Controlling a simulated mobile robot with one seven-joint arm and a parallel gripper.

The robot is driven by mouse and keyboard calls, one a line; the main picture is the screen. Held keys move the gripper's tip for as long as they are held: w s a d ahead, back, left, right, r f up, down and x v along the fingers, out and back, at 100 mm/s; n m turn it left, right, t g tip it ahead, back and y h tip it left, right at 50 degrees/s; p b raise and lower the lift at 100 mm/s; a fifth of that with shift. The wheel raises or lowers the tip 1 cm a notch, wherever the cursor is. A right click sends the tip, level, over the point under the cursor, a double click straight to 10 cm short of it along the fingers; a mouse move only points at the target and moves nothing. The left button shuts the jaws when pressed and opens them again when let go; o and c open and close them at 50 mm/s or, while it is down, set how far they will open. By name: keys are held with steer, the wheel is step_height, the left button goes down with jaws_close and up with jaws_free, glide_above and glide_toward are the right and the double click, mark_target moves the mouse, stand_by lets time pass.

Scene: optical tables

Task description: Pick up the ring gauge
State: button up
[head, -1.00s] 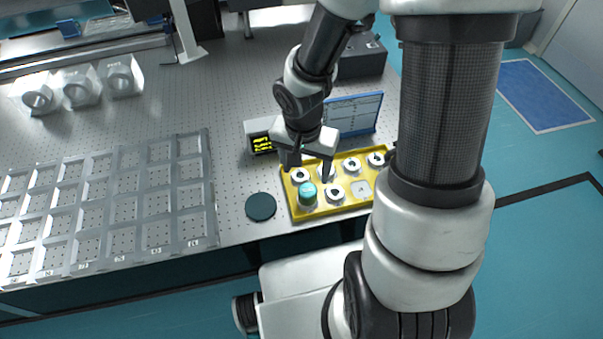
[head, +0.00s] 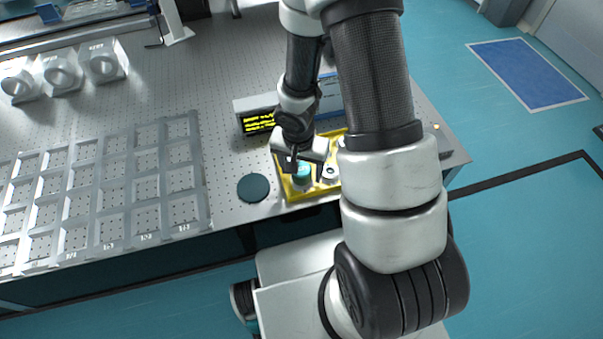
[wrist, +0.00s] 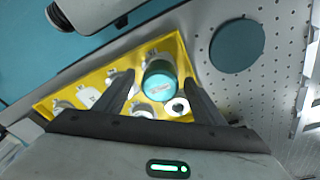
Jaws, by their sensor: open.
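A round piece with a teal top (head: 302,172) stands in the front left corner of a yellow tray (head: 317,199). In the wrist view the teal-topped piece (wrist: 159,82) lies between the two fingers of my gripper (wrist: 161,84). My gripper, also in the head view (head: 306,168), is open and empty above the tray. White ring-shaped pieces with dark centres stand beside it, one at its lower right in the wrist view (wrist: 177,106). I cannot tell for sure which piece is the ring gauge. My arm hides the tray's right part in the head view.
A dark round disc (head: 253,188) lies on the perforated table left of the tray. A box with a yellow-lettered display (head: 258,122) and a blue panel (head: 329,94) stand behind the tray. A clear compartment rack (head: 108,196) lies at the left.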

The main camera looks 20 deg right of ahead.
steer(key=c, duration=1.4)
